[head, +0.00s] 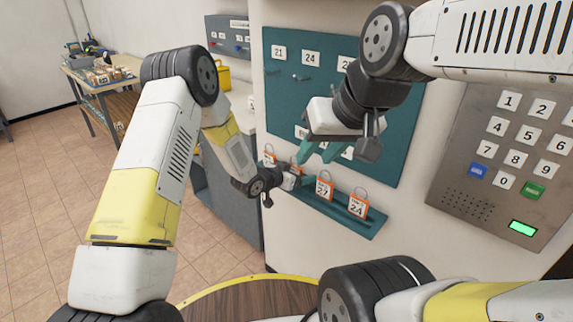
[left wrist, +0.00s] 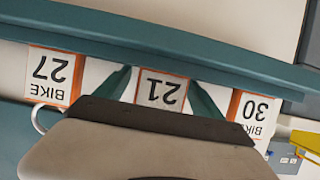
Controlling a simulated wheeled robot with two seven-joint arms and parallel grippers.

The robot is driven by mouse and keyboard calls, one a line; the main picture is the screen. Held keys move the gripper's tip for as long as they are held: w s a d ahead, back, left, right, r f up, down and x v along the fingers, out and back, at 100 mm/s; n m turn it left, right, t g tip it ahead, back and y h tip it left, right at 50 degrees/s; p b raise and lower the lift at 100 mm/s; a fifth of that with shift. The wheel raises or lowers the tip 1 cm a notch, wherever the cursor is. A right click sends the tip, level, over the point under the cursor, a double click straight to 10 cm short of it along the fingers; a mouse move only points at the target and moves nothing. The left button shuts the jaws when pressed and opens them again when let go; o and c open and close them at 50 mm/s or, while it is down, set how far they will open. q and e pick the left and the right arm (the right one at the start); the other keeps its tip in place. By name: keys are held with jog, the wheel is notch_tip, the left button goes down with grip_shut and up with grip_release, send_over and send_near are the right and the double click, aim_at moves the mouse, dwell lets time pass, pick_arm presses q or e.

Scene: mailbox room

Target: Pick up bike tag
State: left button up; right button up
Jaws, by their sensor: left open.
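Orange-framed bike tags hang in a row along the teal ledge below the key board. In the head view, tag 27 (head: 323,188) and tag 24 (head: 358,207) show clearly; two more tags are partly hidden behind my left gripper (head: 294,178). In the left wrist view, upside down, tag 21 (left wrist: 162,92) lies between the spread teal fingers of my left gripper (left wrist: 158,76). Tag 27 (left wrist: 52,77) is left of it and tag 30 (left wrist: 256,110) right. Finger contact with tag 21 cannot be told. My right gripper (head: 316,158) is open and empty, held above the tags.
The teal board (head: 285,90) with numbered labels is on the wall behind. A keypad panel (head: 500,150) is at right. A table (head: 100,80) with small items stands at far left. A round wooden surface (head: 245,300) is at the bottom. The tiled floor at left is clear.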

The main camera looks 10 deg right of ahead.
pick_arm(q)
jog(key=shift+w+d+f, duration=0.2)
jog(key=shift+w+d, duration=0.1)
jog(key=shift+d, duration=0.1)
jog(key=c, duration=1.4)
jog(key=shift+c, duration=0.2)
jog(key=shift+r, duration=0.9)
notch_tip(320, 180, up, 2)
jog(key=shift+s+a, duration=0.15)
jog(key=s+a+r, duration=0.1)
jog(key=s+a, duration=0.8)
jog(key=s, duration=0.3)
jog(key=shift+s+r, duration=0.15)
jog(key=shift+s, duration=0.25)
